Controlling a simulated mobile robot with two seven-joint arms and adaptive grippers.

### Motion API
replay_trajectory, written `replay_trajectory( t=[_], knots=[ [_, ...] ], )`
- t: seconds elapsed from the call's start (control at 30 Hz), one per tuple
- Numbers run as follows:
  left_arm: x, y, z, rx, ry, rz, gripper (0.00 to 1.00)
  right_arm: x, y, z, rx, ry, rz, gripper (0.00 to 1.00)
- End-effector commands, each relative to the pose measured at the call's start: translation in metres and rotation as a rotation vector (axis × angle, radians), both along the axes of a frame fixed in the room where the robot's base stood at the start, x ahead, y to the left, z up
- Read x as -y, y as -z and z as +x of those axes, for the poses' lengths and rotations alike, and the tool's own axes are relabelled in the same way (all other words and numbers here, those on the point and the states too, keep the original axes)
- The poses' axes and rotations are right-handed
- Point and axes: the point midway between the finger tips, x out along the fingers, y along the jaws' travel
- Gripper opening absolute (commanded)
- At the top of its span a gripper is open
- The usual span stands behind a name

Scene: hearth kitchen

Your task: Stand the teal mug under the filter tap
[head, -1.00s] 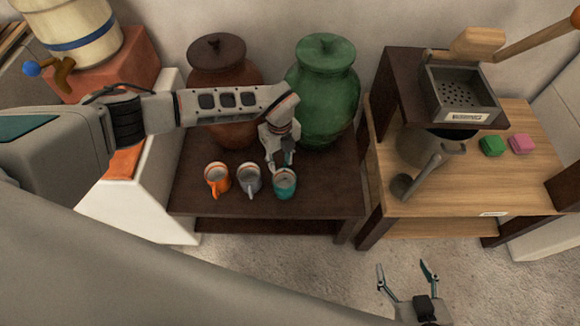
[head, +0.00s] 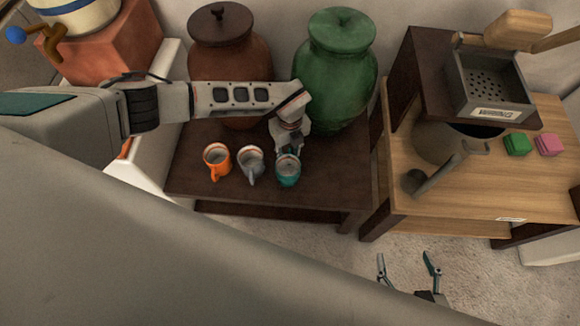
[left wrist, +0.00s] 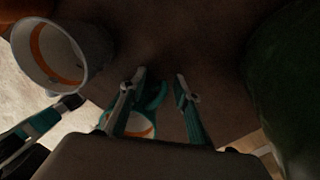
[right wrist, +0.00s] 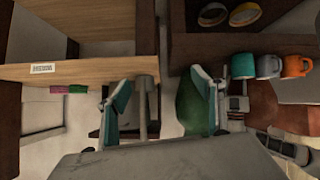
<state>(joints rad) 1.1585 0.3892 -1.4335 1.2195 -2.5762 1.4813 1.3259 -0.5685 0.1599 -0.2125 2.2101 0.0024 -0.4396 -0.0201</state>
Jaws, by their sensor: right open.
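The teal mug (head: 288,174) stands upright on the dark low table, rightmost in a row of three mugs. It also shows in the right wrist view (right wrist: 243,66). My left gripper (head: 289,152) is down at the far side of this mug. In the left wrist view, my left gripper's fingers (left wrist: 160,88) are apart, with the mug's teal handle (left wrist: 154,97) between them; contact cannot be made out. The filter, a pale barrel with a blue band (head: 80,14), sits on a red-brown block. Its tap (head: 54,42) has a blue knob. My right gripper (head: 408,270) is open and empty above the floor.
A grey mug (head: 251,165) and an orange mug (head: 216,163) stand close left of the teal one. A brown jar (head: 222,55) and green jar (head: 335,70) stand behind. A wooden table (head: 450,195) with a grater box (head: 488,85) is at right.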

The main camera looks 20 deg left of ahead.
Motion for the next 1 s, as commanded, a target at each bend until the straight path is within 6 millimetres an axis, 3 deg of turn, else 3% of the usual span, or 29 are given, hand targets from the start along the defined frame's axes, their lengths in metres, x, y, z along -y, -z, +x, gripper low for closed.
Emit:
replay_trajectory(
  t=[0.23, 0.33, 0.37, 0.8, 1.0],
  knots=[
    [0.0, -0.001, 0.002, 0.005, 0.0, -0.002, 0.29, 0.0, -0.011, 0.011, 0.027, 0.001, 0.003, 0.67],
    [0.0, -0.001, 0.002, 0.004, 0.0, -0.001, 0.03, 0.0, -0.01, 0.01, 0.025, 0.0, 0.002, 0.67],
    [0.0, 0.0, 0.002, 0.004, 0.0, -0.001, 0.0, 0.0, -0.009, 0.009, 0.024, 0.001, 0.003, 0.67],
    [0.0, -0.002, 0.002, 0.004, 0.0, -0.001, 0.0, 0.001, -0.003, 0.003, 0.009, 0.001, 0.0, 0.67],
    [0.0, -0.03, 0.006, 0.014, 0.0, -0.001, 0.0, 0.003, -0.015, 0.008, 0.027, 0.003, -0.004, 0.67]
  ],
)
